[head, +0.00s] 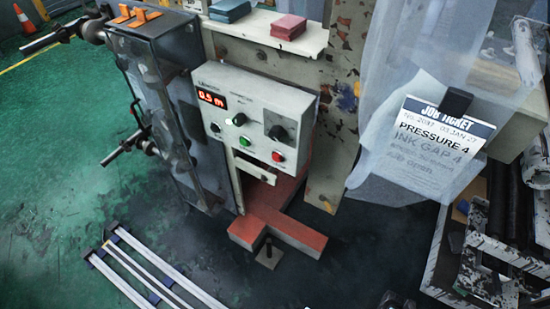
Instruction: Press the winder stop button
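The winder control box (255,115) is a pale grey panel in the middle of the head view. Its red digital display (212,98) appears to read 0.5 m. A red button (278,156) sits at the lower right of the panel, below a black knob (278,133). The small lettering is too blurred to read, so no label names the stop button. Nothing covers the buttons. I cannot make out my gripper in this view.
A job ticket (437,137) hangs on translucent sheeting (400,70) at the right. Red and blue blocks (289,27) lie on the shelf above the panel. A red base (277,231) juts out below. Metal rails (150,265) lie at lower left. Green floor is open at left.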

